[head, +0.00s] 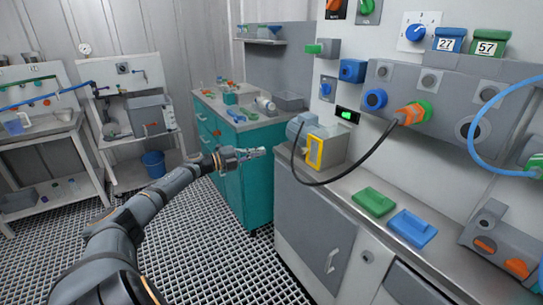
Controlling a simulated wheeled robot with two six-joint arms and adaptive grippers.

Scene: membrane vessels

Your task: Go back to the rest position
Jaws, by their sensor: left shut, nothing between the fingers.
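My left gripper (256,152) is at the end of my left arm, which reaches in from the lower left. It is shut and empty. It hangs in the air, in the picture in front of the teal cabinet (256,190) and to the left of the grey box with the yellow frame on the counter. I cannot tell how far it is from either. My right gripper is not in this view.
At right, a grey counter (345,190) holds a yellow-framed box (315,152), a green tray (374,202) and a blue tray (411,228). Shelves and a blue bucket (154,164) stand behind. The grated floor (215,255) is clear.

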